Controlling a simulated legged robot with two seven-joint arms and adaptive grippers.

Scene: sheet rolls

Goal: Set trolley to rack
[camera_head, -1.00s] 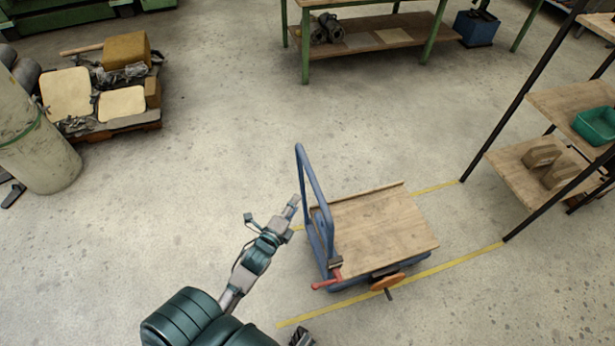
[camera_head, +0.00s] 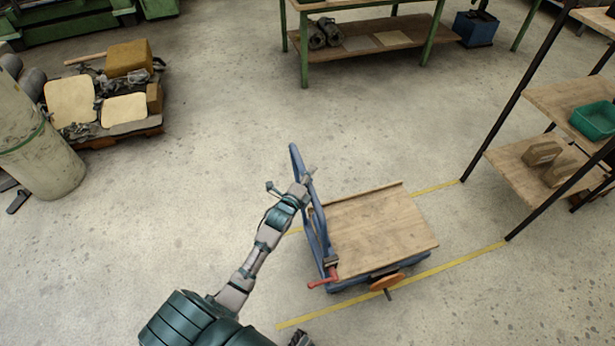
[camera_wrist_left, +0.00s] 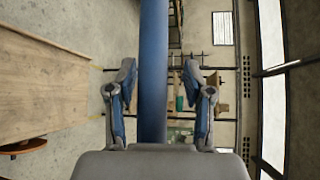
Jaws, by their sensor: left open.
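The trolley (camera_head: 375,232) has a wooden deck and a blue upright handle (camera_head: 317,220) on its left side. It stands on the floor by two yellow lines. A red-handled clamp (camera_head: 325,281) sits at the handle's foot, and an orange wheel (camera_head: 387,282) is on the near edge. My left gripper (camera_head: 290,181) is open at the handle's upper part. In the left wrist view the blue handle bar (camera_wrist_left: 153,70) runs between the open fingers of my left gripper (camera_wrist_left: 159,82), with gaps both sides. The rack (camera_head: 555,100) stands to the right with dark posts and wooden shelves.
The yellow floor lines (camera_head: 450,262) run from the trolley towards the rack. A green bin (camera_head: 594,121) is on a rack shelf. A green-legged bench (camera_head: 375,42) stands behind. A loaded pallet (camera_head: 120,138) and a pale drum (camera_head: 45,160) are at left. Floor between is clear.

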